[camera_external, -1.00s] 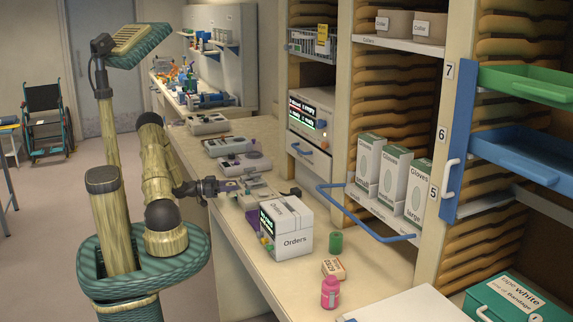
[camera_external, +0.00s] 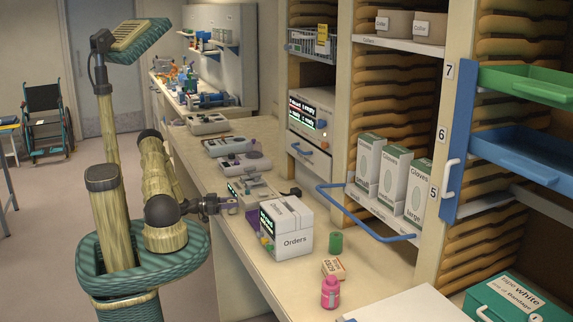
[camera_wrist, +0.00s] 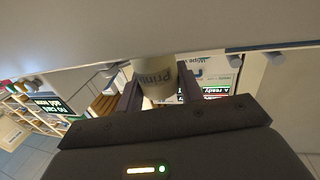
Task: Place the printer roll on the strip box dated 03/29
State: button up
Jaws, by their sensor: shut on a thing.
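My gripper (camera_external: 228,204) is at the left edge of the counter, left of the white Orders box. In the wrist view my gripper (camera_wrist: 159,92) is shut on the printer roll (camera_wrist: 153,72), a pale cylinder with partly visible "Print" lettering. The roll is too small to make out in the external view. A small tan strip box (camera_external: 333,268) lies on the counter toward the front, with a date label that looks upside down and is hard to read. It is to the right of my gripper and well apart from it.
The Orders box (camera_external: 286,232) stands between my gripper and the strip box. A green cylinder (camera_external: 336,242) and a pink bottle (camera_external: 331,292) stand close to the strip box. A blue rail handle (camera_external: 365,225) juts over the counter. Grey devices (camera_external: 230,145) line the counter behind.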

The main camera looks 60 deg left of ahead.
jog(key=shift+f, duration=0.2)
jog(key=shift+f, duration=0.2)
jog(key=o, duration=1)
jog(key=shift+s+a+f+b, duration=0.1)
jog(key=shift+s+b, duration=0.2)
jog(key=shift+s, duration=0.05)
jog(key=r+b+v, duration=0.1)
jog(key=b+v, duration=0.3)
jog(key=v, duration=1.2)
jog(key=shift+s+d+b, duration=0.3)
jog(key=shift+s+b, duration=0.05)
jog(key=shift+s, duration=0.1)
